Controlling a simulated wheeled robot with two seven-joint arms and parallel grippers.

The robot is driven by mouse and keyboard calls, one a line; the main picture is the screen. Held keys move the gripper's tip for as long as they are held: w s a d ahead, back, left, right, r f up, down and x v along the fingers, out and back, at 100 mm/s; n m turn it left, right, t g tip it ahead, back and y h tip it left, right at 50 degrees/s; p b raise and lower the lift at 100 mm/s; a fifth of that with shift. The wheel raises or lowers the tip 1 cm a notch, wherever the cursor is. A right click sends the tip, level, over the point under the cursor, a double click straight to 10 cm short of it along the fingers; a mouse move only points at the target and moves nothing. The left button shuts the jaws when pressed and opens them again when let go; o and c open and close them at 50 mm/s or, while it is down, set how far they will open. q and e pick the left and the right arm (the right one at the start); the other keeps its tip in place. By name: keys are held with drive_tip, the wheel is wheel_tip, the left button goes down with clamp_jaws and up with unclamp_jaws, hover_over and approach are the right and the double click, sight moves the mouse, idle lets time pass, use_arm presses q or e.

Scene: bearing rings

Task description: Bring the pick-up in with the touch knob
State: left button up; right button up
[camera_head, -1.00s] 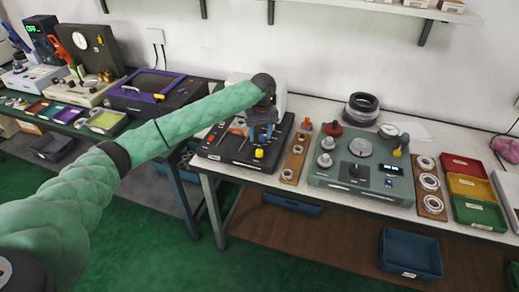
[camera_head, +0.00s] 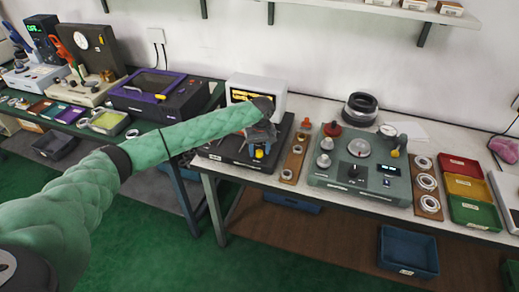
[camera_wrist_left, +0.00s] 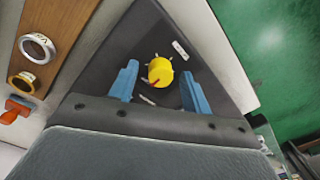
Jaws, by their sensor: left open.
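The yellow touch knob (camera_wrist_left: 160,72) stands on a dark base plate (camera_wrist_left: 120,50) in the left wrist view. It has small marks around it and a red pointer line on its side. My left gripper (camera_wrist_left: 163,85) is open, with its blue fingers on either side of the knob; I cannot tell whether they touch it. In the head view the left gripper (camera_head: 262,140) is over the black device, and the knob (camera_head: 259,153) shows just under it. The pick-up itself is hidden or too small to tell. My right gripper is not in view.
A white monitor (camera_head: 278,91) with a lit screen stands behind the device. A wooden strip with rings (camera_head: 294,155) lies to its right, then a green-grey machine (camera_head: 340,182). Red, yellow and green trays (camera_head: 475,212) are at the far right.

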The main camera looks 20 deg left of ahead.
use_arm(q)
drive_tip(key=c, duration=1)
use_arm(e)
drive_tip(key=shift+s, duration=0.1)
use_arm(q)
drive_tip(key=shift+r+m+p, duration=0.1)
drive_tip(key=shift+m+p, duration=0.25)
drive_tip(key=shift+m, duration=0.05)
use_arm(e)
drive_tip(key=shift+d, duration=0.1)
use_arm(q)
drive_tip(key=m+p, duration=0.2)
drive_tip(key=m, duration=0.1)
drive_tip(key=shift+m, duration=0.4)
drive_tip(key=m+p, duration=0.1)
drive_tip(key=m, duration=0.1)
drive_tip(key=shift+s+m+p, duration=0.1)
drive_tip(key=shift+m+p, duration=0.2)
drive_tip(key=m+p, duration=0.1)
drive_tip(key=m, duration=0.2)
drive_tip(key=shift+m+p, duration=0.3)
drive_tip(key=shift+m, duration=1.5)
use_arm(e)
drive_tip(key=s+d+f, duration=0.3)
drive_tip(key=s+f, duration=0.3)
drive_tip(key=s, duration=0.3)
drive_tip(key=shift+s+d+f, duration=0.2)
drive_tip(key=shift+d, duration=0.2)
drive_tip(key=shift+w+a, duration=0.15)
